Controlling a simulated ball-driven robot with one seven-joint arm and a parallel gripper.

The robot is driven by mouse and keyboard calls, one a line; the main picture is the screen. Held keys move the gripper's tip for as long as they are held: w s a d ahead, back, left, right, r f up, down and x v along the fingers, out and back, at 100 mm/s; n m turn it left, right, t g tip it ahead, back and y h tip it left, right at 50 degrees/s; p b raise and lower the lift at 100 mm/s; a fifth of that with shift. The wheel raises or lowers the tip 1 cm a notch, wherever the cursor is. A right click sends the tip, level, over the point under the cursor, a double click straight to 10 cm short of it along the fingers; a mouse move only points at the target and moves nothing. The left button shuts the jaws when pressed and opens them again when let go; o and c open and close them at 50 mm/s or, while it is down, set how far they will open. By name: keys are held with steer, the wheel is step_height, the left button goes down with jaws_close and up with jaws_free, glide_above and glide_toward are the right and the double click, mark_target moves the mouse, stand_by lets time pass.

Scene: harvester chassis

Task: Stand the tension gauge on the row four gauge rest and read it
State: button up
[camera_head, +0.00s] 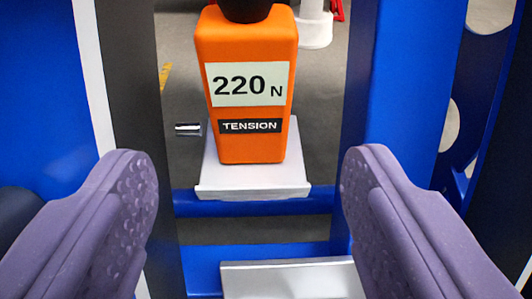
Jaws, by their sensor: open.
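The orange tension gauge (247,125) stands upright on a light grey plate, the gauge rest (252,188). Its pale label reads 220 N, and a black strip below says TENSION. A dark round top on the gauge is cut off by the upper picture edge. My gripper (245,190) is open, with its two purple fingers wide apart in the foreground. Nothing is between the fingertips, and the gauge stands beyond them, apart from both. I see no row number on the rest.
Blue uprights (398,95) with dark faces flank the gauge on both sides. A blue crossbar (250,207) runs below the rest. A second grey plate (292,280) lies lower down. A small metal pin (188,128) sticks out left of the gauge. Grey floor shows behind.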

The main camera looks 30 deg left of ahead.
mark_target(249, 14)
steer(key=b+x, duration=0.1)
steer(key=x, duration=0.9)
steer(key=c, duration=1)
steer(key=shift+r+p, duration=1.7)
steer(key=shift+r, duration=1.4)
